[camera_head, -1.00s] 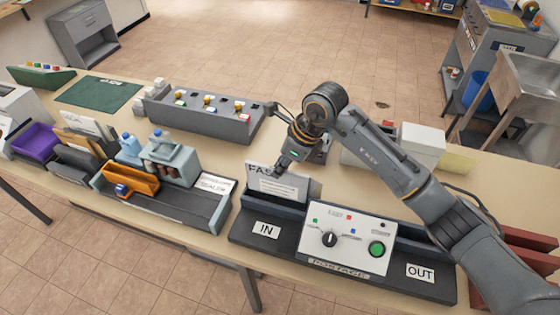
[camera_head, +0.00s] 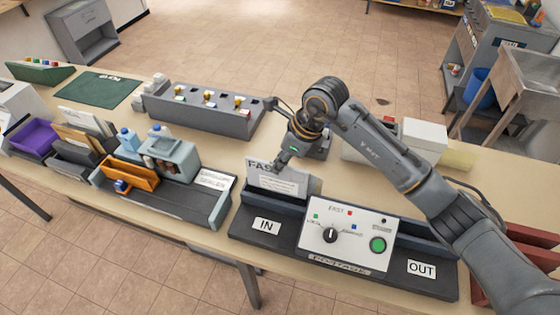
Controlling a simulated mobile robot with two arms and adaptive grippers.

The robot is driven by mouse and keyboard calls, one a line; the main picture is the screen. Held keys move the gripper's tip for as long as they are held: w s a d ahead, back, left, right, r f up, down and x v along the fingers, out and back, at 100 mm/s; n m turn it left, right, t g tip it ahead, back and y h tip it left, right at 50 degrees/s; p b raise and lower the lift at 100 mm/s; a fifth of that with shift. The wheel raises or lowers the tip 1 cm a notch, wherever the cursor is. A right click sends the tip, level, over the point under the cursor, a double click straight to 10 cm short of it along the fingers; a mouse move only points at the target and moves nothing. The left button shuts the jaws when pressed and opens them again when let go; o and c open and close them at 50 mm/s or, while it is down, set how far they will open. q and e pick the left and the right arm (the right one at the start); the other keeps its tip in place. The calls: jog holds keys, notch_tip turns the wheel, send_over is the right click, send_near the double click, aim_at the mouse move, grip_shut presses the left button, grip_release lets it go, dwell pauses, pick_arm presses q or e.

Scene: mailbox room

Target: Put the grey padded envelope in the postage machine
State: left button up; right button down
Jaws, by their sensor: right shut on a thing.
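The postage machine (camera_head: 349,235) stands at the front of the table, with a knob, a green button and IN and OUT labels. The grey padded envelope (camera_head: 268,178) stands upright at the back of the IN side (camera_head: 265,226), with a white label and the letters "FAS" showing. Its lower edge is hidden behind the dark rail of the IN side. My right gripper (camera_head: 283,161) is shut on the upper edge of the envelope, coming from above and behind. I cannot tell whether the envelope touches the machine. My left gripper is not in view.
Left of the machine is a tray with an orange holder (camera_head: 130,174) and a bottle dispenser (camera_head: 170,155). A grey box with stamps (camera_head: 205,107) stands behind. A white box (camera_head: 423,139) is behind my right arm. Red trays (camera_head: 530,250) stand at the right edge.

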jog(key=shift+f, duration=0.1)
jog(key=shift+f+b, duration=1.35)
jog(key=shift+f, duration=0.15)
jog(key=shift+f+b, duration=1.35)
jog(key=shift+f, duration=0.05)
jog(key=c, duration=1.3)
grip_release()
jog(key=shift+c, duration=0.2)
jog(key=shift+r, duration=0.1)
